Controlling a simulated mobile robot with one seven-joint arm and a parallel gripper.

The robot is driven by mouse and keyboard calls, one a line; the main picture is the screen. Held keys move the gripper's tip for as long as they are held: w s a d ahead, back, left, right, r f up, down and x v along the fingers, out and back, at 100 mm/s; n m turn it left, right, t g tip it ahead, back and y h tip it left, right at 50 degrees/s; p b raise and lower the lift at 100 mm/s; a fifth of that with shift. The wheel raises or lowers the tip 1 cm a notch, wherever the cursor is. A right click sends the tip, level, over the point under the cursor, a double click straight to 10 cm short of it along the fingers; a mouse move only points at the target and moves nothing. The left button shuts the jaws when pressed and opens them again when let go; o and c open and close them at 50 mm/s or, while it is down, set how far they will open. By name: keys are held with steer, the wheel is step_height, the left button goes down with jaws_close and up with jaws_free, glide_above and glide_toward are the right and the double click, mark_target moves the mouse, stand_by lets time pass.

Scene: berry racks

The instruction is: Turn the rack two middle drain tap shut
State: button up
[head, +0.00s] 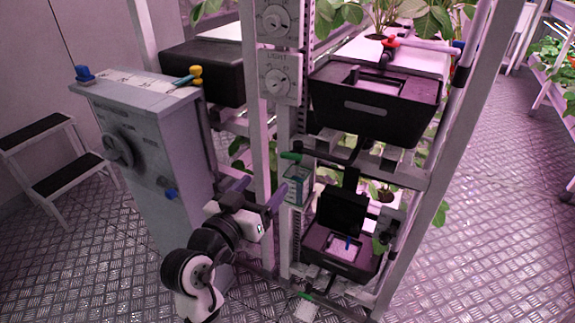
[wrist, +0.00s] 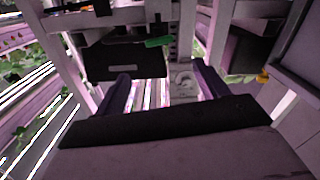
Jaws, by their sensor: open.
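A green tap handle (head: 290,156) sits at mid height on the rack post, just below the upper black tub, and lies roughly level. A green handle (wrist: 158,41) also shows in the wrist view, beyond the fingertips and above the middle of the picture. No rack number is readable. My gripper (head: 258,191) is left of the post and lower than the handle, apart from it. Its two dark purple fingers are spread with nothing between them; they also show in the wrist view (wrist: 163,84).
A grey cabinet (head: 150,140) with a knob stands close left of my arm. The upper black tub (head: 328,98) and lower black tub (head: 340,262) hang in the rack. Another green handle (head: 304,297) is low down. A step stool (head: 50,150) stands far left; floor at right is clear.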

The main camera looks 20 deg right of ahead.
mark_target(289, 156)
steer(key=p+x, duration=0.1)
steer(key=x, duration=1)
steer(key=shift+w+d+p, duration=0.25)
steer(key=shift+d+p, duration=0.1)
